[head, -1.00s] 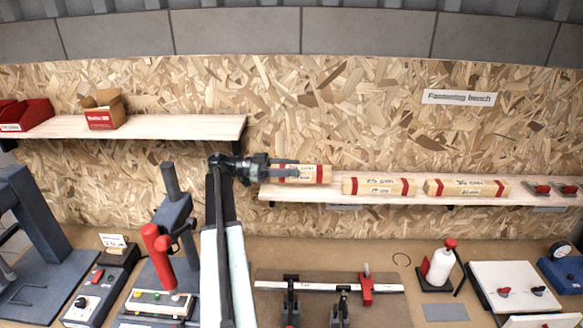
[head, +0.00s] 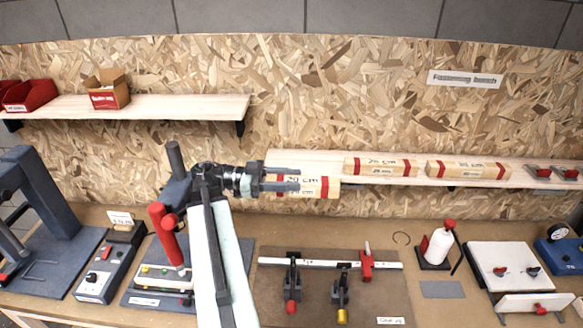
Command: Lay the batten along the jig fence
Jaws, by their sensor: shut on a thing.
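My gripper (head: 282,179) is shut on the left end of a short wooden batten (head: 316,187) with red bands and a handwritten length label. The batten is level, its free end pointing right, in front of the lower right shelf's left end. Part of its left end is hidden by the fingers. The jig (head: 390,287) is a brown board on the bench below, with a white fence (head: 325,264) along its back. Two dark clamps (head: 292,283) with red and yellow tips and a red stop (head: 366,262) stand on it.
Two more banded battens (head: 381,167) lie on the right shelf (head: 520,180). A press with a red handle (head: 164,235) stands left of my arm. A white bottle (head: 438,245) and a white board (head: 509,268) are right of the jig.

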